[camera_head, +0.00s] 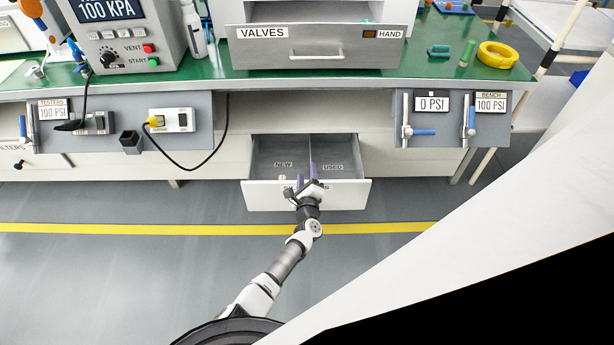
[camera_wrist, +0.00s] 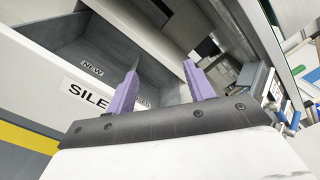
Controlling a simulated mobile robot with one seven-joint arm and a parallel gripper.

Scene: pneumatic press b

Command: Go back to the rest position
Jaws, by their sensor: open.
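My gripper (camera_head: 307,176) is at the front of the open lower drawer (camera_head: 262,196) under the bench. Its two purple fingers stand apart with nothing between them, as the wrist view also shows (camera_wrist: 160,72). The drawer has a compartment marked NEW (camera_head: 277,152) and one marked USED (camera_head: 337,152); the gripper overlaps the divider and front panel in the head view. I cannot tell whether it touches the drawer. In the wrist view the drawer front carries a label starting SILE (camera_wrist: 88,92), partly hidden by my gripper.
The green bench top (camera_head: 220,85) lies above the drawer, with an open VALVES drawer (camera_head: 318,52) on it. A press control box (camera_head: 128,35) stands at left. Gauge panels hang at the left (camera_head: 65,115) and right (camera_head: 452,125). The floor in front is clear, with a yellow line (camera_head: 120,228).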

